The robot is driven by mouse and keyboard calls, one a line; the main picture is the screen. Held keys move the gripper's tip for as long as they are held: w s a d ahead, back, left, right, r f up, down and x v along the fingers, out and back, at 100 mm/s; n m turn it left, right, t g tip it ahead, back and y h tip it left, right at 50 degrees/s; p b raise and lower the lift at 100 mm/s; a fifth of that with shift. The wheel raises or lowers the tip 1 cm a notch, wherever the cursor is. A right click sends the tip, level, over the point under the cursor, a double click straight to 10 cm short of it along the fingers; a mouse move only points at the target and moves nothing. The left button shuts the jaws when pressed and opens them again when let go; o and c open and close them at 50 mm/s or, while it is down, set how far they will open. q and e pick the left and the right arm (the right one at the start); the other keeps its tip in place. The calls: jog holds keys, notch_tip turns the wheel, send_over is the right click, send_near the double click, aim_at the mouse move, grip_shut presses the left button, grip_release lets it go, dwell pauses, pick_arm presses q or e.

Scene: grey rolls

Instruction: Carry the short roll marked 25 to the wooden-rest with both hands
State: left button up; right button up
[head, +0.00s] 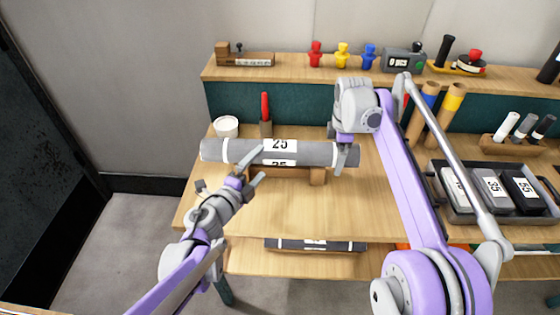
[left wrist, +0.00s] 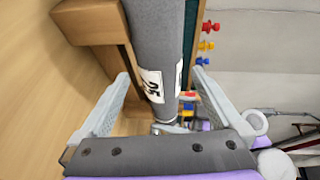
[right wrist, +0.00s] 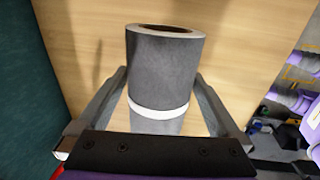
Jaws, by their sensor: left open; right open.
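The grey roll marked 25 (head: 228,151) lies level across the wooden rest (head: 318,176) on the table. Its white label faces up near the middle. My left gripper (head: 254,165) is open at the roll's near side, left of the label. In the left wrist view the roll (left wrist: 158,45) runs between its spread fingers, with the wooden rest (left wrist: 90,22) beside it. My right gripper (head: 343,152) is open at the roll's right end, partly hidden by its own arm. In the right wrist view the roll's end (right wrist: 162,65) stands between the open fingers.
Another grey roll (head: 285,243) lies on a lower shelf. A white cup (head: 227,126) and a red-handled tool (head: 265,106) stand behind the roll. A grey tray (head: 452,208) of marked blocks is at right. The tabletop in front of the rest is clear.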

pick_arm(q)
jog(key=shift+v, duration=2.45)
pick_arm(e)
jog(key=shift+s+r, duration=0.15)
jog(key=shift+r, duration=1.1)
jog(key=shift+s+r, duration=0.2)
jog(key=shift+r, duration=1.05)
jog(key=shift+s+r, duration=0.15)
jog(key=shift+r, duration=1.1)
